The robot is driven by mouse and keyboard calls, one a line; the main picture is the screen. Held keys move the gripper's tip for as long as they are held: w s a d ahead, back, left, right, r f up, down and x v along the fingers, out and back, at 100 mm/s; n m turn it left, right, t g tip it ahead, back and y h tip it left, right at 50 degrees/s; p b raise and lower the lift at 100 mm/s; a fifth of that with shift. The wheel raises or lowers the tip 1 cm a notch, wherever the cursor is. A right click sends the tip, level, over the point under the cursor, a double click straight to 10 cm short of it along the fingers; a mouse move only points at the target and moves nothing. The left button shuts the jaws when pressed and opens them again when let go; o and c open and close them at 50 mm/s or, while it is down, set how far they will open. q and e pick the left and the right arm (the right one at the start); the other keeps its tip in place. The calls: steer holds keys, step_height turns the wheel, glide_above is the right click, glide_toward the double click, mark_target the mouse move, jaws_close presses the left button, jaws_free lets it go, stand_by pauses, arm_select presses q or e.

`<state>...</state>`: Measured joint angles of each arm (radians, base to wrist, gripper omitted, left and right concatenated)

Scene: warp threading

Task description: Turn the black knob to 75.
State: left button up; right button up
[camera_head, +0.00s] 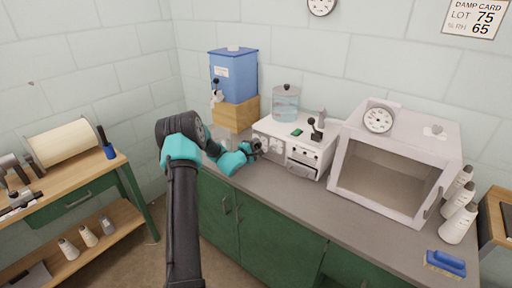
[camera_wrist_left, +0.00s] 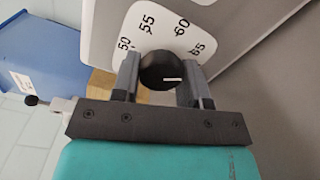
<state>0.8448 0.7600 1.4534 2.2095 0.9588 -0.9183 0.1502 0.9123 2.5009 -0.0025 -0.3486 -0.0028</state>
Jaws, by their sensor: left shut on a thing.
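The black knob (camera_wrist_left: 160,68) shows in the left wrist view, with a short white pointer line toward the right of the picture. Around it is a white dial plate (camera_wrist_left: 165,25) with 50, 55, 60 and 65 readable. The pointer lies clockwise past 65; any number there is hidden by a finger. My left gripper (camera_head: 257,147) is shut on the knob, one finger on each side. In the head view it reaches the left end of the white machine's front (camera_head: 303,157), and the gripped knob is mostly hidden there. My right gripper is not in view.
The machine carries a clear water tank (camera_head: 285,103) and a black lever (camera_head: 317,124). A blue container (camera_head: 234,75) on a wooden block stands behind. A white cabinet (camera_head: 440,130) is to the right, with white cones (camera_head: 458,222) and a blue brush (camera_head: 446,262). The front counter is clear.

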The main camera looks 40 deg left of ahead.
arm_select(q)
steer(key=m, duration=0.6)
steer(key=shift+r, duration=0.1)
steer(key=m, duration=0.7)
stand_by(0.4)
steer(key=o, duration=0.9)
steer(key=s, duration=0.5)
steer(key=s+d, duration=0.1)
steer(key=s, duration=0.5)
steer(key=s+d, duration=0.1)
steer(key=s, duration=0.5)
steer(key=shift+s+d, duration=0.15)
steer(key=shift+d, duration=0.1)
